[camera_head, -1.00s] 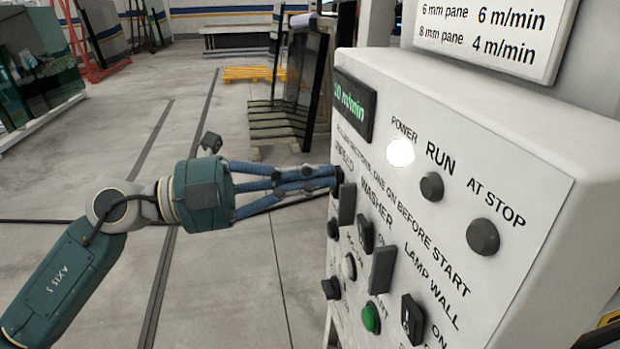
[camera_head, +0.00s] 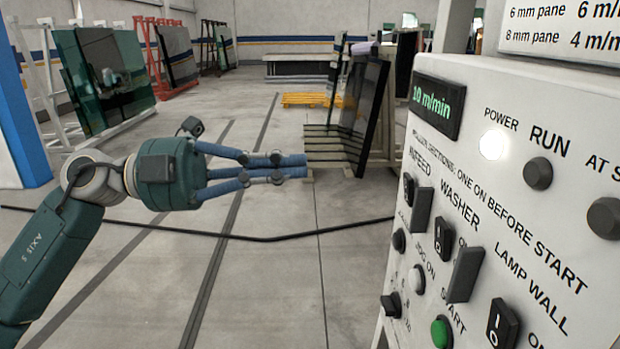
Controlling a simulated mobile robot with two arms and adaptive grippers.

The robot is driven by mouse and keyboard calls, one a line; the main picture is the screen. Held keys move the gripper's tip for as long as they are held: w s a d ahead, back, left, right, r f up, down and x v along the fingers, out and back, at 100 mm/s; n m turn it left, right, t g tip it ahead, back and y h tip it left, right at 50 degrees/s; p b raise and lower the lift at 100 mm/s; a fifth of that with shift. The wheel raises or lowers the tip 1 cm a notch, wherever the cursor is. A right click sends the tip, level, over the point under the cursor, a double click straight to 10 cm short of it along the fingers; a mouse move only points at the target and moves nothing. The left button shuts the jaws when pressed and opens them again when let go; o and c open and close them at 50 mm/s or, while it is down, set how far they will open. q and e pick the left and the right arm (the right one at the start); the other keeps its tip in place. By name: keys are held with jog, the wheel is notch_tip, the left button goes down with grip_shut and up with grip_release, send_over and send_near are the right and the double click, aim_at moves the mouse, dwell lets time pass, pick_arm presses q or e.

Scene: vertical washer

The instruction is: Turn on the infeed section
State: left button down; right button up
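The white control panel (camera_head: 560,200) fills the right side. The label INFEED (camera_head: 420,162) is at its left edge, under the speed display. Below the label is a small black rocker switch (camera_head: 408,189), with a dark upright plate (camera_head: 422,210) beside it. The rocker is seen at a steep angle and I cannot tell its position. My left gripper (camera_head: 305,166) is left of the panel, clear of it, pointing right. Its blue fingers lie close together at the tips, with nothing between them. My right gripper is not in view.
The washer rocker (camera_head: 444,238) and lamp wall rocker (camera_head: 502,325) sit lower right. A green button (camera_head: 441,332) and black knobs are below. The power lamp (camera_head: 493,144) glows white; the display (camera_head: 438,104) reads 10 m/min. A black cable (camera_head: 270,238) crosses the open floor.

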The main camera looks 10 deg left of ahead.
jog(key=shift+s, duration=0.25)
